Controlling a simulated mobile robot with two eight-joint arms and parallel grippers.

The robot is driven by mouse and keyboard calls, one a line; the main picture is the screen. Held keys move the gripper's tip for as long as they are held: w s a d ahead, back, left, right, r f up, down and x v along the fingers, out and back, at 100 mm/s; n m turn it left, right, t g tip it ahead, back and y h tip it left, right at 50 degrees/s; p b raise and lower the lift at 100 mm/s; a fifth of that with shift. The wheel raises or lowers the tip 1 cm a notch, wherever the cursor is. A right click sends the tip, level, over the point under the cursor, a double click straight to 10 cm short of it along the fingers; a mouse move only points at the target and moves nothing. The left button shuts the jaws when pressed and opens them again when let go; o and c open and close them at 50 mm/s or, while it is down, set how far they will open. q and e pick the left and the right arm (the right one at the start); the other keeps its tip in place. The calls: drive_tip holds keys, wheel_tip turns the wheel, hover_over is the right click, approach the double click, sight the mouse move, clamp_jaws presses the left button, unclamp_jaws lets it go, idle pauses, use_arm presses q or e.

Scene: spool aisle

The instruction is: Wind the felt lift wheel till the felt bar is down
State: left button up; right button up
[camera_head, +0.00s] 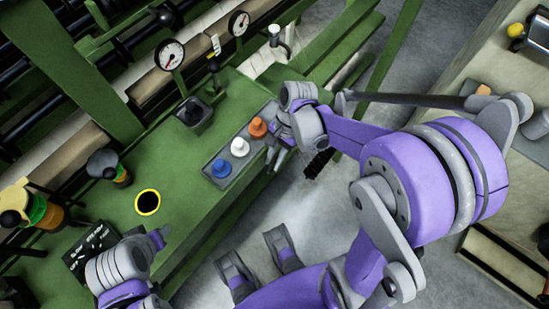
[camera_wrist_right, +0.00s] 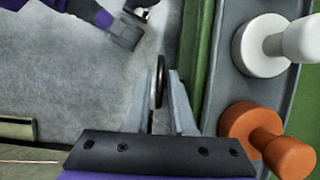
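In the right wrist view a thin dark ring, seen nearly edge-on (camera_wrist_right: 158,82), stands between my right gripper's fingers. It looks like a wheel rim, perhaps the felt lift wheel; I cannot confirm that. My right gripper (camera_head: 274,156) is beside the front edge of the green bench, near the orange knob. Its fingers (camera_wrist_right: 160,88) are apart, with slim gaps beside the ring. In the head view the gripper and arm hide the wheel. I cannot pick out the felt bar. My left gripper (camera_head: 160,238) is over the bench's lower left; its opening is unclear.
A grey panel (camera_head: 208,172) on the green bench (camera_head: 172,160) carries a blue knob (camera_head: 221,168), a white knob (camera_head: 240,147) and an orange knob (camera_head: 258,127). A black ribbed piece (camera_head: 318,163) is near my right gripper.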

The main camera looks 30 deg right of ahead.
clamp_jaws()
use_arm(q)
drive_tip(key=shift+r, duration=0.2)
use_arm(e)
drive_tip(key=shift+a, duration=0.1)
